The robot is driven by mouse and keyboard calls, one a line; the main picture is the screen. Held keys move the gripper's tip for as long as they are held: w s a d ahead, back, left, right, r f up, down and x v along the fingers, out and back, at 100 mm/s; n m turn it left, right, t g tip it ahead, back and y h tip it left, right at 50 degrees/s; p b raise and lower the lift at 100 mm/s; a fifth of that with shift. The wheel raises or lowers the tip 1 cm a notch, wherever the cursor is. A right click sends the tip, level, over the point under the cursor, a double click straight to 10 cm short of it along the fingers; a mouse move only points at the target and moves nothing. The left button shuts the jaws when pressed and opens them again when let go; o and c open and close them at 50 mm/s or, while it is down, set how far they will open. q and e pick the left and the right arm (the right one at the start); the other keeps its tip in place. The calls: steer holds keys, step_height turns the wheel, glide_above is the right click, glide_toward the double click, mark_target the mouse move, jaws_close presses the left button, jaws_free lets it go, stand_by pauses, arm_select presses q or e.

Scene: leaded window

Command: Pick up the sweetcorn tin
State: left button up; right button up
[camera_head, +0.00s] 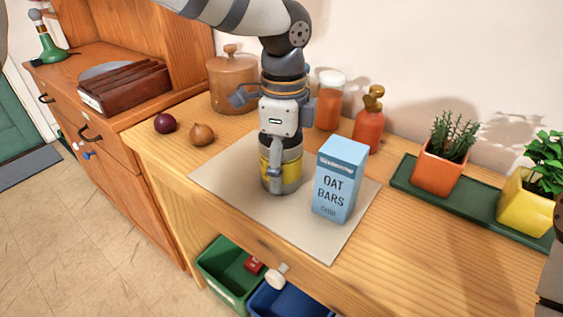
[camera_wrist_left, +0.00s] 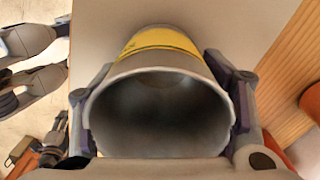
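In the left wrist view the tin (camera_wrist_left: 160,42) sits between the two fingers (camera_wrist_left: 163,105), which appear to press on opposite sides. My right gripper does not show clearly.
A blue oat bars box (camera_head: 338,185) stands close right of the tin. Behind are a wooden canister (camera_head: 229,82), an orange jar (camera_head: 329,105) and an orange bottle (camera_head: 369,127). Two onions (camera_head: 202,135) lie left; potted plants (camera_head: 440,165) stand right.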

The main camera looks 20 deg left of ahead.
arm_select(q)
steer(key=c, duration=0.4)
